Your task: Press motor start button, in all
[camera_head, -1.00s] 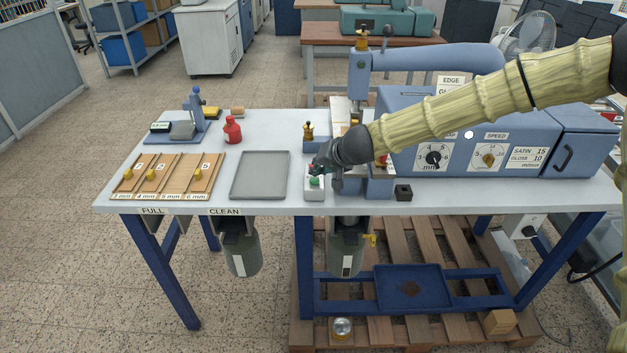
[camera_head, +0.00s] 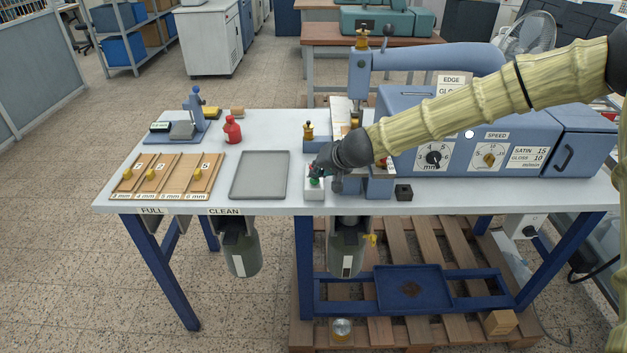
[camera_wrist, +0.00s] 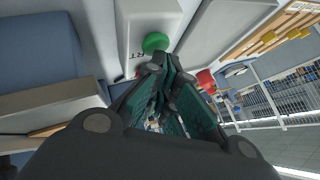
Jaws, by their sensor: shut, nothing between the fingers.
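The green motor start button (camera_head: 315,182) sits on a small white box (camera_head: 314,194) at the front edge of the table. In the wrist view the green button (camera_wrist: 155,42) shows on the white box (camera_wrist: 140,15), with part of a label beside it. My gripper (camera_head: 315,173) is shut and empty, its fingertips at or just above the button. In the wrist view the closed fingers (camera_wrist: 163,65) point at the button's near edge. I cannot tell whether they touch it. A red part on the box is mostly hidden behind the fingers.
A grey tray (camera_head: 260,176) lies to the left. A red bottle (camera_head: 232,130) stands further back.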

